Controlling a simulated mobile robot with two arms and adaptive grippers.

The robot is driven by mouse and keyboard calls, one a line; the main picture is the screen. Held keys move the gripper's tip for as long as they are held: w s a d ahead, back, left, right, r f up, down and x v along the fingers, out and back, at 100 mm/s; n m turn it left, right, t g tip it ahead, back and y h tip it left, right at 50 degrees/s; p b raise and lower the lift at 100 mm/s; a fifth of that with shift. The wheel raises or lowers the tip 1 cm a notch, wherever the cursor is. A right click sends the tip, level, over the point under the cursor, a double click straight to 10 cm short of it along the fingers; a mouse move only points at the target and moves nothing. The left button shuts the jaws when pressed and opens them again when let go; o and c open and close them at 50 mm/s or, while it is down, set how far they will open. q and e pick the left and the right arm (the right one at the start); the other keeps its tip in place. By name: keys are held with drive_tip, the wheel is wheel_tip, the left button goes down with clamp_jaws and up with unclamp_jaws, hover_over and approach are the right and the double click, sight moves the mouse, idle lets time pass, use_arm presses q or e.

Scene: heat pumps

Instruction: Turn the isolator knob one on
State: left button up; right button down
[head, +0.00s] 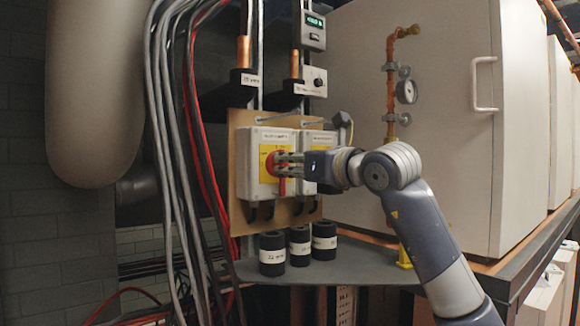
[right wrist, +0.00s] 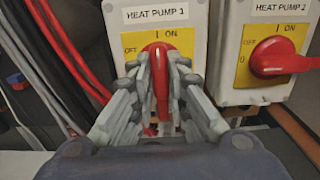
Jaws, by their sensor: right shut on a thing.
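The heat pump 1 isolator is a pale box with a yellow plate (right wrist: 187,41) marked ON at top and OFF at left. Its red knob (right wrist: 158,70), isolator knob one, has its handle upright, in line with the I mark. In the head view this knob (head: 271,163) is partly covered by the fingers. My right gripper (right wrist: 159,82) is shut on the knob, one finger on each side of the handle; in the head view this gripper (head: 289,163) reaches in from the right. My left gripper is not in view.
The heat pump 2 isolator has a red knob (right wrist: 272,57) with its handle lying sideways, close to the right. Grey and red cables (head: 195,130) hang to the left. Black cylinders (head: 272,253) stand on a shelf below. A white cabinet (head: 440,110) stands to the right.

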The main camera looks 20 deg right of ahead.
drive_tip(key=c, duration=1.6)
unclamp_jaws()
drive_tip(key=shift+o, duration=0.2)
drive_tip(key=v, duration=1.2)
